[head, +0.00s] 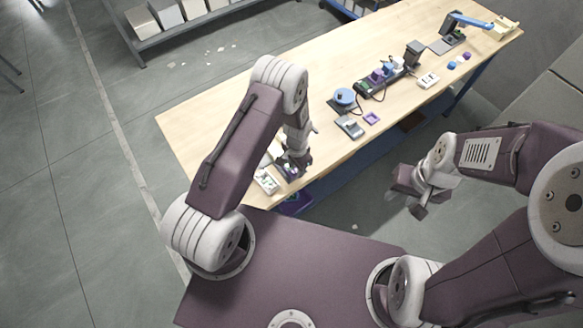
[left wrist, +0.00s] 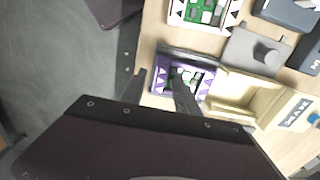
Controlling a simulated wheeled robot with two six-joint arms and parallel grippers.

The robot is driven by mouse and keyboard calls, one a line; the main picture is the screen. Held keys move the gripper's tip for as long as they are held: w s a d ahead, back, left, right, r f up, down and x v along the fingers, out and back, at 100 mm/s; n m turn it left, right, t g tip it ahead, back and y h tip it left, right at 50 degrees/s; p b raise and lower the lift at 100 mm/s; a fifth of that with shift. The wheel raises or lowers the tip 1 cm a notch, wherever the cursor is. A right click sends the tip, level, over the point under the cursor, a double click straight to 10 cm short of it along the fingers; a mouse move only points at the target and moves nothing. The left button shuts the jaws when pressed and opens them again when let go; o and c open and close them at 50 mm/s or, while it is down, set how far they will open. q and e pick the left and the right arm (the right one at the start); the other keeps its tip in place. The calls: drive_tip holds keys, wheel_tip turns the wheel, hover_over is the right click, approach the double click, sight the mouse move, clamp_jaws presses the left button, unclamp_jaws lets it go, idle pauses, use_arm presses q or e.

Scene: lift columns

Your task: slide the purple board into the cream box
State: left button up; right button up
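The purple board (left wrist: 203,88), with a green and white face, lies on the table in the left wrist view, its near side by a dark edge. The cream box (left wrist: 235,108) lies just right of it, with a lettered label on its right part. My left gripper (left wrist: 160,95) is open, with its fingers apart over the board's left part; one finger covers some of the board. I cannot tell whether the fingers touch it. In the head view my left gripper (head: 296,164) is low at the table's near edge. My right gripper (head: 420,195) hangs off the table, seemingly empty.
A white-framed green board (left wrist: 205,14) and a grey plate with a knob (left wrist: 254,50) lie nearby. Along the table (head: 215,125) stand a blue round device (head: 344,97) and several other devices. The table's left part is bare.

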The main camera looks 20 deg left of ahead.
use_arm(q)
drive_tip(key=shift+r, duration=0.1)
drive_tip(key=shift+c, duration=0.4)
clamp_jaws()
drive_tip(key=shift+w+a+b, duration=0.5)
drive_tip(key=shift+w+a, duration=0.35)
drive_tip(key=shift+a, duration=0.25)
drive_tip(key=shift+w+a+b, duration=0.5)
drive_tip(key=shift+w+a, duration=0.3)
drive_tip(key=shift+a, duration=0.25)
drive_tip(key=shift+w+a+b, duration=0.55)
drive_tip(key=shift+w+a, duration=0.2)
drive_tip(key=shift+a, duration=0.2)
drive_tip(key=shift+w+a+b, duration=0.55)
drive_tip(key=shift+w+a, duration=0.2)
drive_tip(key=shift+a, duration=0.2)
drive_tip(key=shift+o, duration=0.4)
unclamp_jaws()
drive_tip(key=shift+r, duration=0.1)
wheel_tip(320, 180, up, 6)
drive_tip(key=p, duration=0.4)
